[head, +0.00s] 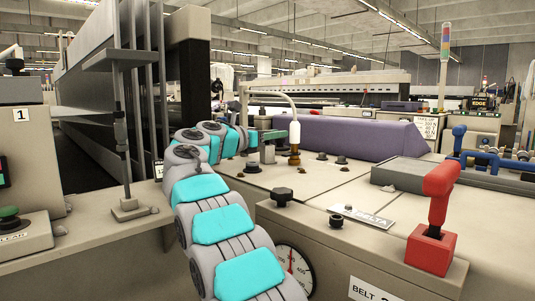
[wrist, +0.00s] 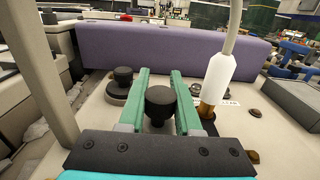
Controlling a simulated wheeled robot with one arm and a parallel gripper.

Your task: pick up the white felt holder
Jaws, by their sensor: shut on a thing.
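My gripper (wrist: 161,72) has two green fingers, one on each side of a piece with a round black knob (wrist: 160,103), and is shut on it. In the head view a pale grey cylindrical body (head: 268,153) shows just below the green fingers. I cannot tell whether this piece is the white felt holder, or whether it is clear of the deck. A white sleeve (wrist: 221,79) on a curved white tube stands upright just right of the fingers, outside them. It also shows in the head view (head: 294,132), above a brass-coloured base.
Another black knob on a grey base (wrist: 122,82) stands left of the fingers. A long purple padded bar (wrist: 180,45) crosses behind. The beige deck (head: 300,190) carries several dark knobs. A red lever (head: 436,205) stands at the front right and a grey post (head: 122,130) at left.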

